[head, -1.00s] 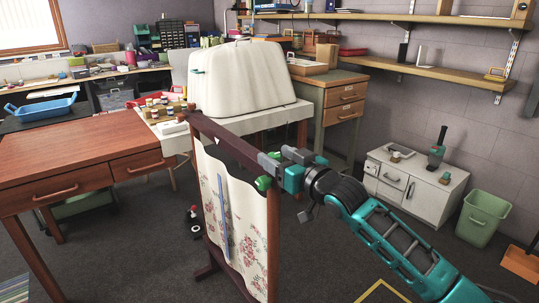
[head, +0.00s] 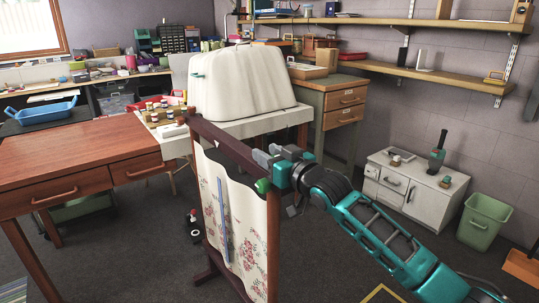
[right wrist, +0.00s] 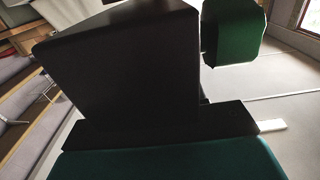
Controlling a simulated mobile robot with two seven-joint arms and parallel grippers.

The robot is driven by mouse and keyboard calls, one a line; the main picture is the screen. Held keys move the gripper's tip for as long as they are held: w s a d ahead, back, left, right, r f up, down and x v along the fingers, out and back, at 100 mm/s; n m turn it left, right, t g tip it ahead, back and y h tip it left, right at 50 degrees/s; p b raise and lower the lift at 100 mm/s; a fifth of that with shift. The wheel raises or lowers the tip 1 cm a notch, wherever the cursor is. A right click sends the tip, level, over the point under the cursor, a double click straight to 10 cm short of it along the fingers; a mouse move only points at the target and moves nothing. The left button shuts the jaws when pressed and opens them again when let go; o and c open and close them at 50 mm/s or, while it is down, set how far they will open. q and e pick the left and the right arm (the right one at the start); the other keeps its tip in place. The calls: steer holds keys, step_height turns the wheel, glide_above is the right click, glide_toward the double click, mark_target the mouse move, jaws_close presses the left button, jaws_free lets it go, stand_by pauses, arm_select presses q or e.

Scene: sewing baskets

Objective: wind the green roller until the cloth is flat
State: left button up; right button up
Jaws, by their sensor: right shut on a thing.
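The cloth (head: 247,235) is white with pink flowers and hangs from a dark wooden frame (head: 228,143) in the head view. Its surface looks wavy, with curved folds along the upper edge. A narrow blue strip (head: 223,220) runs down its front. The green roller's knob (head: 263,186) shows at the near end of the frame's top bar, just below my right gripper (head: 266,156). It also shows in the right wrist view (right wrist: 233,30), beside a dark finger. My right gripper is shut on the knob, though the fingers hide the contact. My left gripper is out of view.
A white covered shape (head: 240,85) stands on a table behind the frame. A brown desk (head: 75,150) is at left. A low white cabinet (head: 405,195) and a green bin (head: 484,222) stand at right. Dark floor is open around the frame.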

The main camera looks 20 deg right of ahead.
steer(key=c, duration=0.3)
steer(key=shift+a+r+m+h+p, duration=0.1)
steer(key=shift+r+m+h+p, duration=0.1)
steer(key=shift+m+h+p, duration=0.4)
steer(key=shift+m+t+h+p, duration=0.4)
steer(key=shift+m+h+p, duration=0.2)
steer(key=shift+h+p, duration=0.45)
steer(key=shift+d+m+h, duration=0.25)
steer(key=shift+m+h, duration=0.15)
steer(key=shift+h, duration=0.45)
steer(key=shift+d+f+m+h, duration=0.1)
steer(key=shift+d+m+h, duration=0.1)
steer(key=shift+m+h, duration=0.8)
steer(key=shift+h, duration=0.4)
steer(key=o, duration=0.9)
steer(key=shift+o, duration=0.2)
steer(key=shift+f, duration=0.1)
